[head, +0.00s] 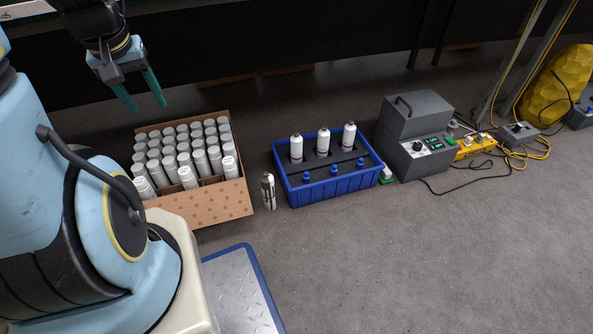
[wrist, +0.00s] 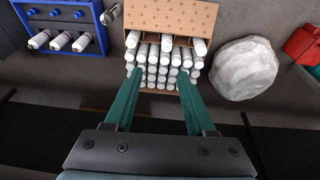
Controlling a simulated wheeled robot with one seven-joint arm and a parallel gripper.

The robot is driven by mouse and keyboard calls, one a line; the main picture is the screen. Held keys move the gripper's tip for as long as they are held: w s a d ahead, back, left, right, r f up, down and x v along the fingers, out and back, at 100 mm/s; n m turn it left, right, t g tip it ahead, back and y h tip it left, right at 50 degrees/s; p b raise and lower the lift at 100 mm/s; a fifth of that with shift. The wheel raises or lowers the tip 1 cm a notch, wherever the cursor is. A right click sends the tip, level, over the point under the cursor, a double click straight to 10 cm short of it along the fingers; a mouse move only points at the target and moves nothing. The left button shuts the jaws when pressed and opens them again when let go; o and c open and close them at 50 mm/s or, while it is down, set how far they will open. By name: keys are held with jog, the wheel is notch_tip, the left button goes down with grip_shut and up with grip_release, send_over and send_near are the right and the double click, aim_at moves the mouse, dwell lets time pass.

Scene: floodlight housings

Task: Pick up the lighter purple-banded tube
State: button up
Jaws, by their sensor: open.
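A cardboard box (head: 205,209) holds several rows of upright white tubes (head: 188,177). The box (wrist: 190,14) and its tubes also show in the wrist view, beyond my fingertips. A blue crate (head: 340,191) to its right holds three white bottles (head: 323,142) with dark bands near the base, and small blue-capped items (head: 306,177). My gripper (head: 148,105) is open and empty, raised behind the box in the head view. In the wrist view its teal fingers (wrist: 160,74) are spread, with tubes showing between and beyond them.
A small silvery cylinder (head: 268,190) stands between box and crate. Grey equipment (head: 414,130), a yellow device (head: 475,146) and cables lie right of the crate. A pale boulder-like lump (wrist: 243,68) sits beside the box in the wrist view. The front right floor is clear.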

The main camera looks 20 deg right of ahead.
jog(key=w+d+f+t+h+b, duration=0.2)
jog(key=w+d+f+t+b, duration=0.1)
jog(key=w+d+f+b, duration=0.85)
jog(key=w+d+f+n+t+p, duration=0.1)
jog(key=w+d+f+t, duration=0.1)
jog(key=w+d, duration=0.6)
jog(key=w+d+f+t, duration=0.1)
jog(key=w+d+t, duration=0.3)
jog(key=d, duration=0.9)
jog(key=n+g+y, duration=0.1)
jog(key=n+y, duration=0.5)
jog(key=y, duration=0.2)
send_over(301, 140)
jog(key=s+d, duration=0.2)
jog(key=s, duration=0.2)
notch_tip(301, 140, down, 19)
jog(key=b+x, duration=0.2)
jog(key=x, duration=0.3)
jog(key=shift+f, duration=0.15)
jog(key=b+x, duration=0.3)
jog(key=x, duration=0.1)
jog(key=shift+w+a+f+b, duration=0.2)
jog(key=shift+f+b, duration=0.1)
jog(key=shift+b, duration=0.1)
jog(key=shift+w+a, duration=0.15)
jog(key=shift+w, duration=0.1)
